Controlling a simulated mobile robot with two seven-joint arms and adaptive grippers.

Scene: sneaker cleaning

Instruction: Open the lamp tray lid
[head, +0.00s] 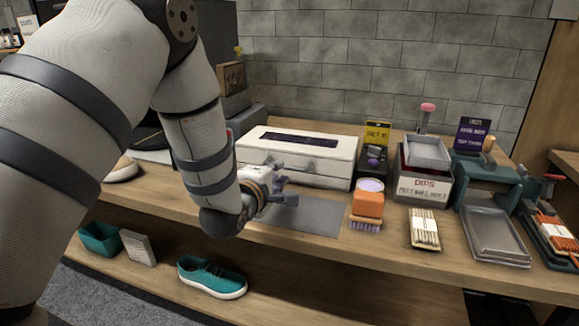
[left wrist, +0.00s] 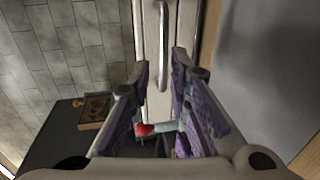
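The lamp tray (head: 338,168) is a wide white box with a dark panel in its lid (head: 298,139), and the lid looks closed. A metal bar handle (left wrist: 162,45) runs along its white front in the left wrist view. My left gripper (head: 282,190) is low in front of the box in the head view. In the left wrist view my left gripper (left wrist: 160,72) has its two purple-padded fingers apart, with the handle ahead between the fingertips. I cannot tell whether the fingers touch it. My right gripper is not in view.
A grey mat (head: 310,214) lies before the box. An orange brush (head: 368,203), a white-wrapped bundle (head: 424,229) and a metal tray (head: 495,236) stand to the right. A teal sneaker (head: 211,277) sits on the lower shelf. A brick wall (head: 400,60) is behind.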

